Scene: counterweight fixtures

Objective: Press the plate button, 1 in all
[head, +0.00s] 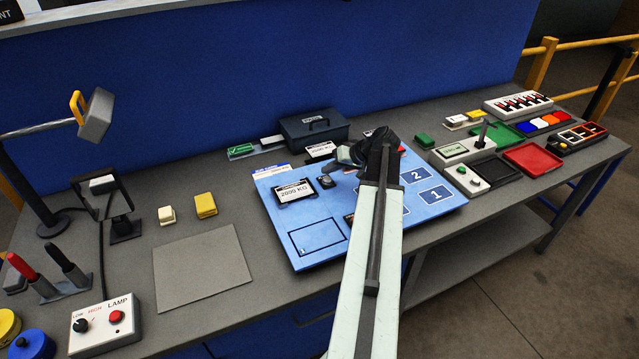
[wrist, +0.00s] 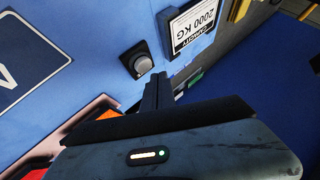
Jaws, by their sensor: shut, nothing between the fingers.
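The blue plate (head: 320,245) lies on the grey bench. A small dark round button (head: 326,181) sits on it, just right of the "2000 KG" capacity label (head: 294,191). In the wrist view, the button (wrist: 145,64) has a grey cap in a dark surround, and part of the label (wrist: 197,25) shows nearby. My gripper (head: 342,157) is over the back part of the plate, close to the button. In the wrist view, my shut, empty fingers (wrist: 157,82) end beside the button; I cannot tell whether they touch it. My arm hides the plate's middle.
A dark box (head: 313,127) stands behind the plate. A lamp control box (head: 105,322) with a red button is at the front left. Red and green trays (head: 533,158) and a grey control box (head: 465,149) are to the right. A grey mat (head: 203,267) lies bare at left.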

